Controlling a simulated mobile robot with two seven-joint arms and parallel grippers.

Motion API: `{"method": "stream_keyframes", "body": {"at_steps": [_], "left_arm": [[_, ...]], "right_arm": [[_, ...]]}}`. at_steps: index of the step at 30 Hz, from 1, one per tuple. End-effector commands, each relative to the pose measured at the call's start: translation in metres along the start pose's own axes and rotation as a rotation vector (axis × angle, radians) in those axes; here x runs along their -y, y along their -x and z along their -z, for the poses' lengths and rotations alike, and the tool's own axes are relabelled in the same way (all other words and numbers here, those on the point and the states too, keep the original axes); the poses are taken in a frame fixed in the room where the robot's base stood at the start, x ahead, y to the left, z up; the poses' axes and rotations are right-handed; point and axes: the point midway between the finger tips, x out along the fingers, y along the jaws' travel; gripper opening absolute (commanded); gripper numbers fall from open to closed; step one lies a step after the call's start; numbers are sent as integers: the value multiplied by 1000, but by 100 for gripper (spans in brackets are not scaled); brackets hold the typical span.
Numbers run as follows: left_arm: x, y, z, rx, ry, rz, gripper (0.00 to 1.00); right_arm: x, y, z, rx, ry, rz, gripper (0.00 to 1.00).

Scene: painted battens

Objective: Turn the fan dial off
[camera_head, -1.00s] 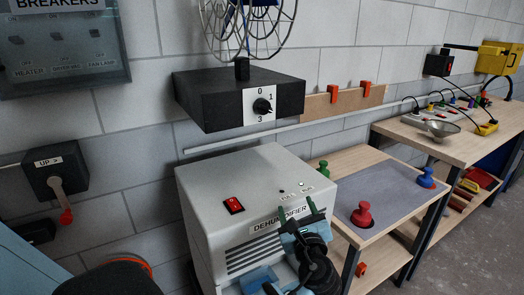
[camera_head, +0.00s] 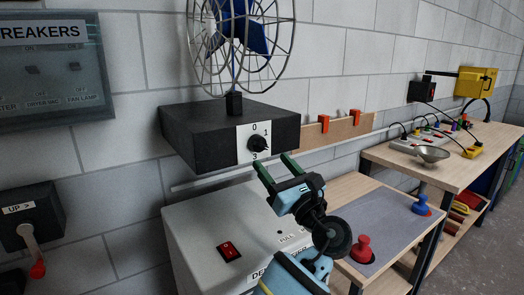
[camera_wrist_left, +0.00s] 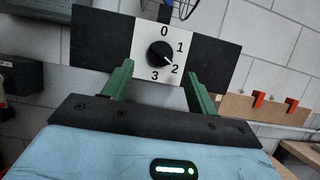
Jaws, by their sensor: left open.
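The fan dial (camera_head: 258,143) is a black round knob on a white plate marked 0, 1 and 3, on the front of a black box (camera_head: 200,140). In the left wrist view the dial (camera_wrist_left: 160,53) shows closer, and its white mark points to the lower right, by the 2. The fan (camera_head: 240,45) stands above the box in a wire cage. My left gripper (camera_head: 275,165) is open and empty, its green fingers aimed up at the dial from just below and in front. In the left wrist view the fingers (camera_wrist_left: 159,70) stand either side of the dial, apparently not touching it.
The dehumidifier (camera_head: 195,235) with a red switch (camera_head: 229,251) stands under the box, close below my left arm. A breaker panel (camera_head: 45,70) and an UP lever box (camera_head: 32,215) are on the wall at left. A workbench (camera_head: 460,155) is at right.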

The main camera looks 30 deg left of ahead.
Motion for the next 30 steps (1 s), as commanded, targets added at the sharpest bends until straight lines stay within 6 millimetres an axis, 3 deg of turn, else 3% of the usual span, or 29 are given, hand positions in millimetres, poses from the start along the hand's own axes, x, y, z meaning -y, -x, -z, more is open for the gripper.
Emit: {"method": "stream_keyframes", "body": {"at_steps": [3, 9, 22, 30], "left_arm": [[-1, -21, -4, 4, 3, -3, 58], [-1, -45, -3, 2, 2, -2, 58], [0, -54, 0, 0, 1, 1, 58], [0, -54, 0, 0, 1, 1, 23]], "right_arm": [[-1, 1, 7, -12, 3, -2, 36], [-3, 2, 11, -20, 10, -3, 36], [-4, 2, 10, -18, 13, -3, 36], [-3, 2, 10, -18, 11, -4, 36]]}}
